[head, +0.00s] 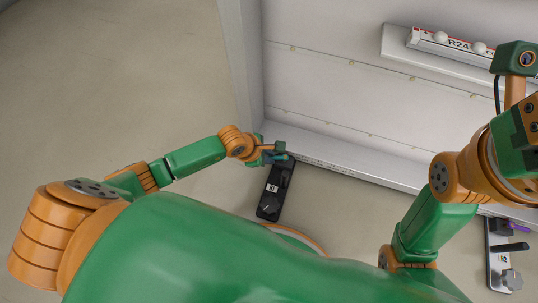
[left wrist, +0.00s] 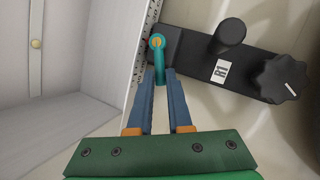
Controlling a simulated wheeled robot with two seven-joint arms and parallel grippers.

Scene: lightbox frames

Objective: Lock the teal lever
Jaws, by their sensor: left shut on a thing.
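The teal lever (left wrist: 157,52) is a short bar with an orange round pivot cap, at the end of a black panel (left wrist: 195,50) with a white R1 label. In the head view this panel (head: 268,205) stands at the lower middle, and the teal lever (head: 281,157) shows at its upper end. My left gripper (left wrist: 160,74) is shut on the lever, with its blue fingers on either side of it. In the head view the left gripper (head: 271,154) partly covers the lever. My right arm shows at the right edge, but its fingers do not show.
The black panel also carries a black upright knob (left wrist: 230,34) and a black dial (left wrist: 280,78). A white lightbox frame (head: 330,110) stands behind it. A second panel (head: 495,262) with a purple lever (head: 516,226) is at the lower right. A white R24 rail (head: 440,45) is upper right.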

